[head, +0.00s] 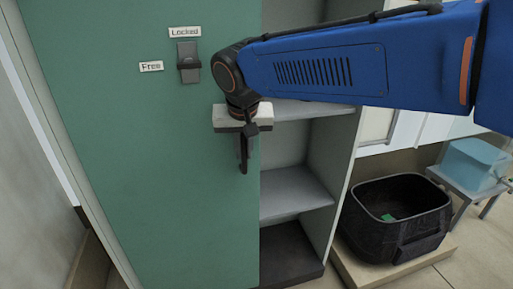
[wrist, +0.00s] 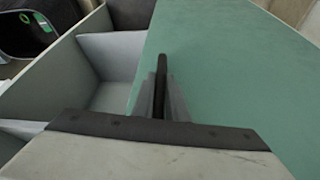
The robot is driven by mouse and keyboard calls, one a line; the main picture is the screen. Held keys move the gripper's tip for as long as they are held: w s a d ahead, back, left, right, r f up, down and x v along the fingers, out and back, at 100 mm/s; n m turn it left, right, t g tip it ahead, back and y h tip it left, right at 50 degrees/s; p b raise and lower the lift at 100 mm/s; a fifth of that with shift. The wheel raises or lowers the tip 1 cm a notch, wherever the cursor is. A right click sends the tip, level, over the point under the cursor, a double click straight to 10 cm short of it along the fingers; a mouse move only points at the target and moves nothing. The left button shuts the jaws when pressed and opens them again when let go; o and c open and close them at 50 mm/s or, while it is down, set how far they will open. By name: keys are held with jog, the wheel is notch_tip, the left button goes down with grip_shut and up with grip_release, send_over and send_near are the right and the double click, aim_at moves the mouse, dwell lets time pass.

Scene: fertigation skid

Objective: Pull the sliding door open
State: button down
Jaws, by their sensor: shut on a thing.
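The green sliding door (head: 140,190) covers the left part of a grey cabinet. Its right edge stands beside open shelves. A lock with a dark lever (head: 188,65) sits high on the door, with a "Locked" label (head: 184,32) above it and a "Free" label (head: 151,66) to its lower left. My gripper (head: 243,165) is at the door's right edge, shut on the dark upright door handle. In the wrist view the handle (wrist: 160,80) stands between the fingers, against the green door (wrist: 235,75). The fingers hide part of the handle.
Cabinet shelves (head: 295,190) show empty to the right of the door. A black bin (head: 395,215) with a small green item stands on a low platform to the right. A blue box (head: 473,163) sits on a small table farther right. A grey wall is at the left.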

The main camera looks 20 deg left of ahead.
jog(key=shift+s+a, duration=0.1)
jog(key=shift+a, duration=0.05)
jog(key=c, duration=1.8)
grip_release()
jog(key=shift+o, duration=0.2)
jog(key=v, duration=1.7)
jog(key=shift+s+r, duration=0.15)
